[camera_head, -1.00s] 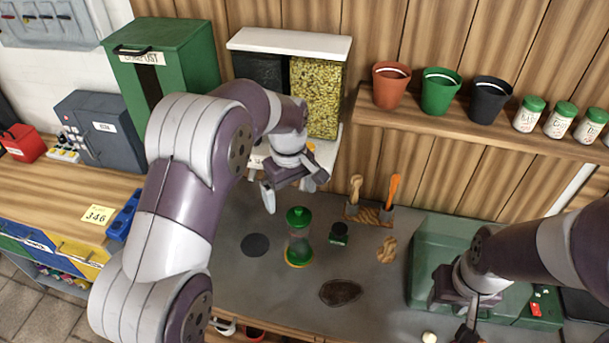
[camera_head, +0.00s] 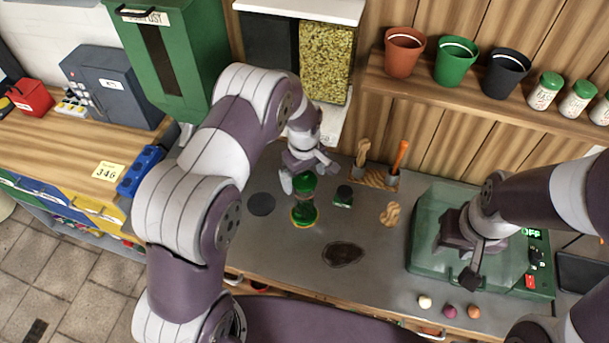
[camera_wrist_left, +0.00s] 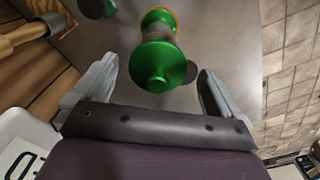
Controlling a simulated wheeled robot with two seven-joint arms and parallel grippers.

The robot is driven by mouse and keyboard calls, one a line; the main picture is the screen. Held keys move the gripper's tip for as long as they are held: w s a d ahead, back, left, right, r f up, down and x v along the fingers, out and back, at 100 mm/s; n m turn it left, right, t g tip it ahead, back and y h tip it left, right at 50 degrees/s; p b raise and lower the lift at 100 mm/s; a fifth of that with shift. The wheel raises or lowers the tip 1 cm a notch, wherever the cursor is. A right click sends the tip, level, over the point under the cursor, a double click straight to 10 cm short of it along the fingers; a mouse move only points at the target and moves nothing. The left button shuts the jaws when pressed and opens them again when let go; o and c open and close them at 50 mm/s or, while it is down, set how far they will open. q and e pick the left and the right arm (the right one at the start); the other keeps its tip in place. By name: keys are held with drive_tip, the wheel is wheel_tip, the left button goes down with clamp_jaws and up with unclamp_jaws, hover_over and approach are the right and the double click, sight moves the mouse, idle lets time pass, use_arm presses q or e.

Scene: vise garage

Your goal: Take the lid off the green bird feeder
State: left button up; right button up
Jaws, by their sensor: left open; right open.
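The green bird feeder (camera_head: 304,213) stands upright on the grey worktop, a clear body with a green base and a yellow-orange rim. Its green lid with a knob (camera_wrist_left: 157,68) is on top and faces the left wrist camera. My left gripper (camera_head: 305,179) is open, just above and behind the feeder in the head view. In the left wrist view its fingers (camera_wrist_left: 157,85) are spread to either side of the lid, with no contact visible. My right gripper (camera_head: 471,270) is open and empty over the green machine at the right.
A small dark-topped green jar (camera_head: 343,196) stands close right of the feeder. A dark round pad (camera_head: 261,204) and a dark oval mat (camera_head: 342,254) lie nearby. A tool holder (camera_head: 375,179) stands behind. Several small balls (camera_head: 450,311) lie at the front right.

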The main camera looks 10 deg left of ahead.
use_arm(q)
drive_tip(key=shift+w+a+f, duration=0.1)
drive_tip(key=shift+c, duration=0.9)
drive_tip(key=shift+w, duration=0.15)
drive_tip(key=c, duration=0.9)
use_arm(e)
drive_tip(key=shift+w+f, duration=0.1)
drive_tip(key=shift+w, duration=0.1)
